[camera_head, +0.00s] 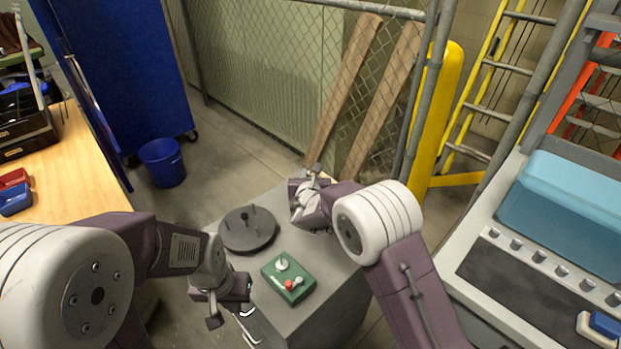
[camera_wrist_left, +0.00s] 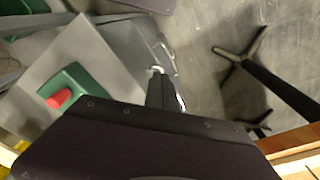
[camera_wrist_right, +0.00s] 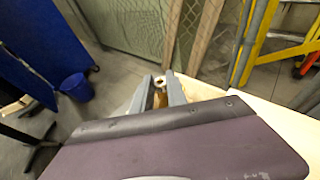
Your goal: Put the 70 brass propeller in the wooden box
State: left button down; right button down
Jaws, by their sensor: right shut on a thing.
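My right gripper (camera_head: 316,172) is past the back edge of the grey cabinet in the head view. In the right wrist view its two fingers are shut on a small brass piece (camera_wrist_right: 161,98), taken to be the brass propeller; the fingers hide most of it.
A dark round disc with upright pegs (camera_head: 248,229) and a green control box with a red knob (camera_head: 288,277) sit on the grey cabinet (camera_head: 325,295). A blue bin (camera_head: 162,162) stands on the floor. A workbench (camera_head: 90,170) is at left, a blue-topped machine (camera_head: 560,215) at right.

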jog(key=shift+w+f, duration=0.1)
jog(key=shift+f, duration=0.25)
jog(key=shift+f+b, duration=0.6)
jog(key=shift+b, duration=0.25)
jog(key=c, duration=1.3)
grip_release()
